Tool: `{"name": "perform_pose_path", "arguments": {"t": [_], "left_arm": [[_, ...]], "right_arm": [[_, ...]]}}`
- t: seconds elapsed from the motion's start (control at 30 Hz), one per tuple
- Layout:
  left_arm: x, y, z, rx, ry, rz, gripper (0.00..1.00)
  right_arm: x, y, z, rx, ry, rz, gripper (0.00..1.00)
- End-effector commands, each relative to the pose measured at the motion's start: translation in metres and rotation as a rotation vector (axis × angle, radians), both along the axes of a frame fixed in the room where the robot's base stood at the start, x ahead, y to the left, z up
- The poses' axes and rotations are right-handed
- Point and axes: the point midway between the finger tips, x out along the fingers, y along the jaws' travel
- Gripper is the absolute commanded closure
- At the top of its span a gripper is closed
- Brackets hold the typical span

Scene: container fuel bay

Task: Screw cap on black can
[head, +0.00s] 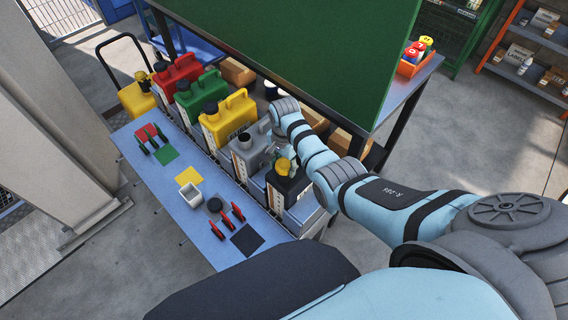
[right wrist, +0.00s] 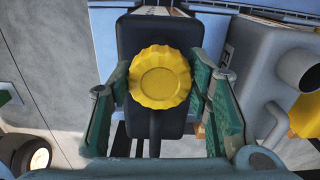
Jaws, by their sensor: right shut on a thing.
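The black can (head: 287,188) stands at the near right end of the row of cans. It also shows in the right wrist view (right wrist: 132,37), directly below the gripper. A yellow ribbed cap (right wrist: 160,77) sits over the top of the black can; it also shows in the head view (head: 283,166). My right gripper (right wrist: 162,85) is shut on the yellow cap, with one green-padded finger at each side. Whether the cap is seated on the neck is hidden from above. My left gripper is not in view.
A grey can (head: 250,152) stands close beside the black can, its spout (right wrist: 298,68) near my right finger. Yellow (head: 228,121), green (head: 201,97) and red cans (head: 177,76) continue the row. The blue bench (head: 213,237) holds a white box (head: 190,195) and a dark round cap (head: 214,204).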

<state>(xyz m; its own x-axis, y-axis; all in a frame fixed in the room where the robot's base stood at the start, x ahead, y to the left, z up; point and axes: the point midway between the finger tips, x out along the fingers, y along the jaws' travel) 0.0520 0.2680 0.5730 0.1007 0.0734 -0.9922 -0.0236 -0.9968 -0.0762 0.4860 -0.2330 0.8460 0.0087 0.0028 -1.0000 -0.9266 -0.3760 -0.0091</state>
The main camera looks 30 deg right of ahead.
Motion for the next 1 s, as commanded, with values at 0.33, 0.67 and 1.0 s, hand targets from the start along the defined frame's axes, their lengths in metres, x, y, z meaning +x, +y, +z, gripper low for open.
{"name": "perform_pose_path", "arguments": {"t": [0.33, 0.67, 1.0], "left_arm": [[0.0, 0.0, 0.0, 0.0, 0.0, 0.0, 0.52], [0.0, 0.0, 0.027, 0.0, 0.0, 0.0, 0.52], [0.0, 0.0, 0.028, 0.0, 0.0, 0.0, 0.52]], "right_arm": [[0.0, 0.0, -0.004, 0.0, 0.0, -0.019, 0.74], [-0.001, 0.0, -0.002, -0.001, 0.002, -0.953, 0.74], [-0.001, 0.0, -0.006, -0.001, 0.002, -1.404, 0.74]]}}
